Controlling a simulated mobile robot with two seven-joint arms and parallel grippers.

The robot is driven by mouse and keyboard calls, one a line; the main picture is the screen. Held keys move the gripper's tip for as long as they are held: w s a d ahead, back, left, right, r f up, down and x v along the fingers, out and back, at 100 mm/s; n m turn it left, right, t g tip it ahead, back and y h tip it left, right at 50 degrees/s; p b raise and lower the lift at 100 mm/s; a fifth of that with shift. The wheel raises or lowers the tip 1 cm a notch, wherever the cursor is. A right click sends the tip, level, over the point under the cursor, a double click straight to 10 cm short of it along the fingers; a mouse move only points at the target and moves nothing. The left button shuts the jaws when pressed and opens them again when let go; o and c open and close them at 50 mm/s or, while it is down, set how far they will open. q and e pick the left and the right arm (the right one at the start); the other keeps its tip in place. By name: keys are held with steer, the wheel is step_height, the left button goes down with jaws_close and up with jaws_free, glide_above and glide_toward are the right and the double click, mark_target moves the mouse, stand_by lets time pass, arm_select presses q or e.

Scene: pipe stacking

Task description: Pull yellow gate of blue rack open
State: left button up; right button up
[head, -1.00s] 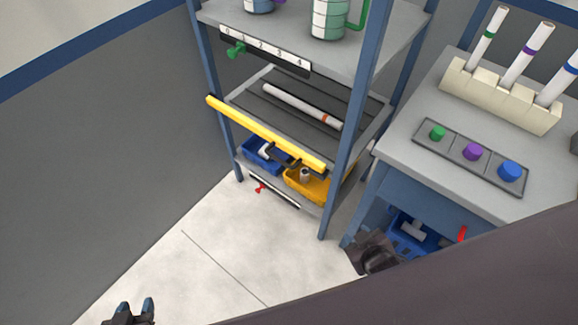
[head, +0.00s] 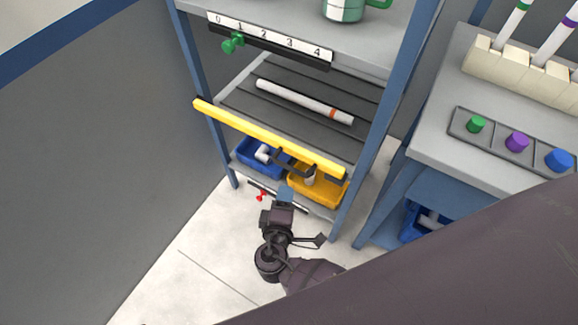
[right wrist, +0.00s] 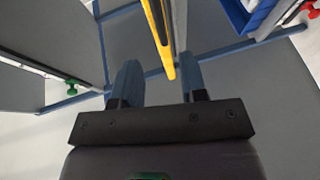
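The yellow gate (head: 262,133) is a long bar across the front of the middle shelf of the blue rack (head: 389,90). A dark handle (head: 293,168) shows just below the bar. My right gripper (head: 285,193) is in front of the rack, just below the handle in the picture; contact cannot be told. In the right wrist view my right gripper (right wrist: 158,82) has its two blue fingers apart with nothing between them. There the yellow gate (right wrist: 161,35) shows ahead, its lower end near the right finger. My left gripper is out of view.
A white pipe with an orange band (head: 305,101) lies on the middle shelf. A blue bin (head: 245,160) and a yellow bin (head: 325,197) sit below. A grey table (head: 430,145) stands at the right. The floor in front is clear.

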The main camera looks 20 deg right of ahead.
mark_target(290, 170)
steer(key=b+x, duration=0.1)
steer(key=x, duration=0.9)
steer(key=shift+w+d+f, duration=0.1)
steer(key=shift+w+d, duration=0.05)
steer(key=shift+w, duration=0.1)
steer(key=shift+c, duration=0.4)
jaws_close()
